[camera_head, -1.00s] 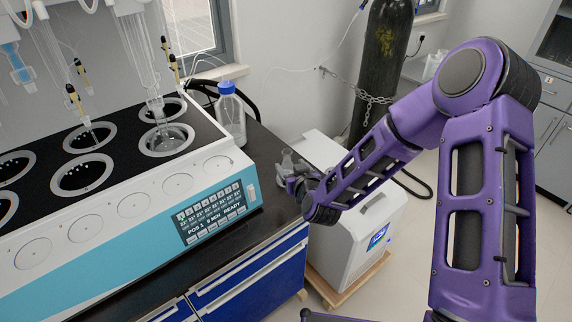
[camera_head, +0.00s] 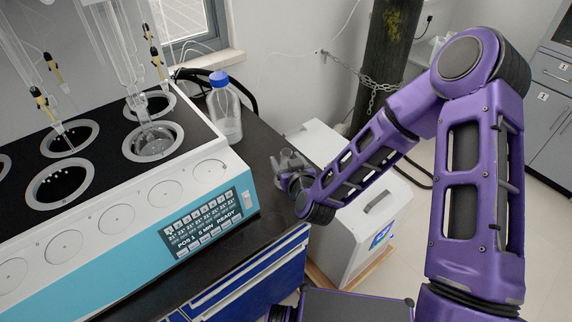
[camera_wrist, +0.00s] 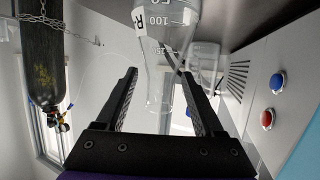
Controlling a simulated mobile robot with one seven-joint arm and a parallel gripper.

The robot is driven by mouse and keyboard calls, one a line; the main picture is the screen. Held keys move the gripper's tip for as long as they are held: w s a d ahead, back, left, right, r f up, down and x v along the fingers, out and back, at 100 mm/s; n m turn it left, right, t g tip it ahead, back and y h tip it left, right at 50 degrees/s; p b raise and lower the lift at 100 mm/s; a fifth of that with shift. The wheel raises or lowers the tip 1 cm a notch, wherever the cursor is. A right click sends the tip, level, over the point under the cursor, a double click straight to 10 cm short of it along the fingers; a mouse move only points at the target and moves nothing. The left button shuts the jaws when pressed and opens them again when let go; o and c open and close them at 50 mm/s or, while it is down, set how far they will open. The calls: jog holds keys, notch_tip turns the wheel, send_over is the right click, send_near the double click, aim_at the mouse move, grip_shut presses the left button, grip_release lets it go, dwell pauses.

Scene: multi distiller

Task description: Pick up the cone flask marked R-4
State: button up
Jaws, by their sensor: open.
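The cone flask (camera_wrist: 164,38) is clear glass with printed volume marks and a label whose visible part begins with R; the rest of the label is not readable. The wrist view is upside down, so its wide body is at the top and its narrow neck points down the picture. My gripper (camera_wrist: 158,76) is open, with one finger on each side of the neck and visible gaps. In the head view my gripper (camera_head: 288,167) is over the dark bench's right end, beyond the distiller; I cannot make out the flask there.
The white and blue distiller (camera_head: 130,220) fills the left side of the dark bench (camera_head: 262,150). A blue-capped bottle (camera_head: 224,110) stands behind it. A white floor unit (camera_head: 365,225) is right of the bench. A chained gas cylinder (camera_head: 388,50) stands by the wall.

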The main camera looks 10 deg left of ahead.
jog(key=shift+w+a+f, duration=0.1)
jog(key=shift+w, duration=0.05)
grip_shut()
dwell(0.4)
dwell(1.0)
